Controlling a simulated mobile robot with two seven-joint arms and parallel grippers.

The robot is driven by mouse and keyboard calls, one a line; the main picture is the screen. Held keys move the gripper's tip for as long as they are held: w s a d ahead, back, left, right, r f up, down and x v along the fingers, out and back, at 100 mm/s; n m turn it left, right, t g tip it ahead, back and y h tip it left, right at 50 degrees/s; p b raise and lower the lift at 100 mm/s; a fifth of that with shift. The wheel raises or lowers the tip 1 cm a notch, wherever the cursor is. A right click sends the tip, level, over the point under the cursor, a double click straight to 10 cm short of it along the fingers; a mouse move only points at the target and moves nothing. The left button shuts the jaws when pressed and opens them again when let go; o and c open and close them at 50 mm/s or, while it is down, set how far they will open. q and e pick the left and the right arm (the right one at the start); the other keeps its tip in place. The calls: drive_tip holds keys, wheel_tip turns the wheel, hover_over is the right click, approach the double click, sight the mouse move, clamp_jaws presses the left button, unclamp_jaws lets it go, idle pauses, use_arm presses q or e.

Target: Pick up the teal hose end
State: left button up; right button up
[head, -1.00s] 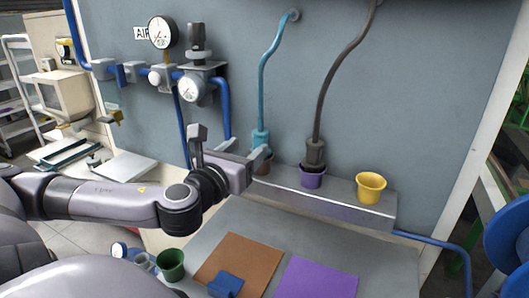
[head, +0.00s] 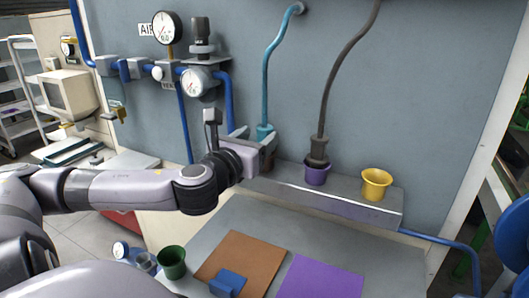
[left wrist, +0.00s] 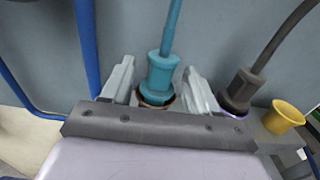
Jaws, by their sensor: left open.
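The teal hose end (head: 265,132) hangs at the bottom of a teal hose coming down the wall. It also shows in the left wrist view (left wrist: 161,76), upright, with its lower end in a brown cup (left wrist: 157,101). My left gripper (head: 254,137) is open at the hose end. In the left wrist view one finger is on each side of it, with visible gaps. The gripper hides part of the brown cup in the head view. My right gripper is not in view.
A grey hose end (head: 318,149) stands in a purple cup (head: 316,174) just right. A yellow cup (head: 376,184) is further along the grey ledge (head: 345,207). Blue pipes and gauges (head: 196,83) are on the wall at left. Brown (head: 240,262) and purple mats lie below.

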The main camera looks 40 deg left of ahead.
sight(262, 134)
use_arm(q)
drive_tip(key=shift+r+p+x, duration=0.2)
drive_tip(key=shift+p+x, duration=0.2)
drive_tip(key=shift+x, duration=1.4)
drive_tip(key=shift+d+f, duration=0.1)
drive_tip(key=c, duration=1)
